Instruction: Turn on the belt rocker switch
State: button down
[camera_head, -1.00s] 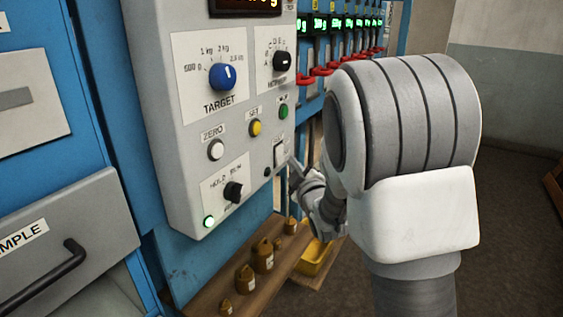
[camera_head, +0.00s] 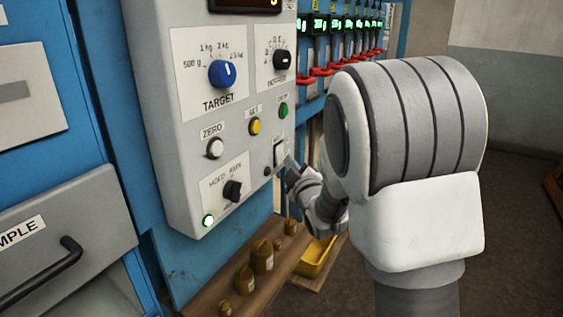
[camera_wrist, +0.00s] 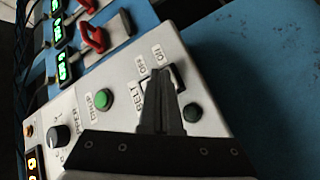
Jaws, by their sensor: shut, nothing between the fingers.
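The belt rocker switch (camera_head: 279,152) is a pale rocker in a dark frame, low on the right side of the grey control panel (camera_head: 185,140). In the wrist view the rocker switch (camera_wrist: 146,86) sits beside the BELT, ON and OFF labels, partly hidden behind my fingers. My gripper (camera_head: 291,164) is shut and empty, its fingertips just right of and below the switch. In the wrist view the shut gripper (camera_wrist: 160,74) overlaps the switch. I cannot tell whether the tips touch it, or which side of the rocker is pressed in.
A green button (camera_head: 283,110), yellow button (camera_head: 255,126) and white ZERO button (camera_head: 215,148) are nearby. Brass weights (camera_head: 263,257) stand on a wooden shelf below, beside a yellow tray (camera_head: 316,262). Red levers (camera_head: 322,72) are behind.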

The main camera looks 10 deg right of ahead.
jog(key=shift+w+a, duration=0.2)
jog(key=shift+a, duration=0.05)
jog(key=shift+d, duration=0.1)
dwell(0.5)
jog(key=shift+s+d+b, duration=0.5)
jog(key=shift+d+b, duration=0.05)
jog(key=shift+b, duration=0.05)
jog(key=s+d, duration=0.1)
jog(key=s+d+b, duration=0.1)
jog(key=s+d, duration=0.1)
jog(key=d, duration=0.1)
jog(key=shift+r, duration=0.35)
